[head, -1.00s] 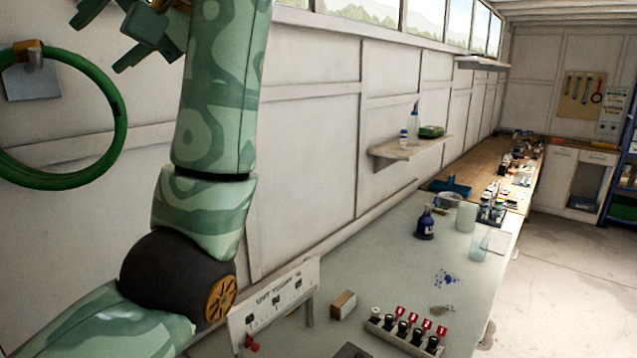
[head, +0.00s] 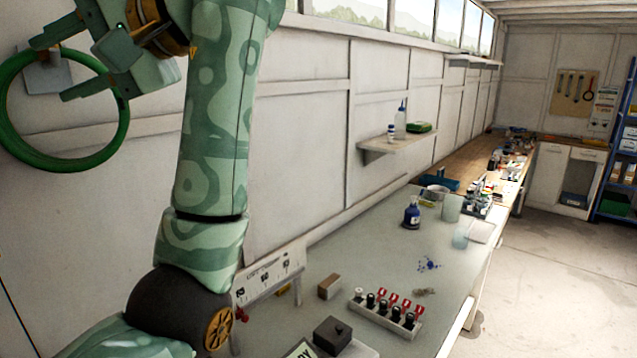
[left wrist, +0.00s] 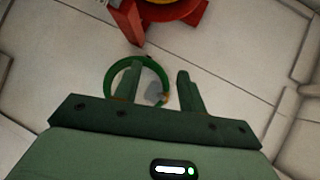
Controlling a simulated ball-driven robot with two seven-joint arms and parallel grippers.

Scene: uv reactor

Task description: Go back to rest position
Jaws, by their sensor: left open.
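My left gripper (head: 48,69) is at the upper left of the head view, at the end of my raised green patterned arm. Its jaws are open, with nothing between them that I can see as held. A green ring (head: 20,150) hangs at the wall by a grey plate (head: 45,78), and the fingers cover part of its upper side in the picture. In the left wrist view the ring (left wrist: 107,82) appears beyond the open fingers (left wrist: 158,70), partly behind the left one. I cannot tell whether they touch. My right gripper is out of view.
A long grey bench (head: 370,262) runs along the wall on the right. It bears a blue bottle (head: 412,214), a rack with black knobs (head: 385,315), a brown block (head: 329,287) and a dark box (head: 332,336). A small wall shelf (head: 385,150) is above. Floor at right is clear.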

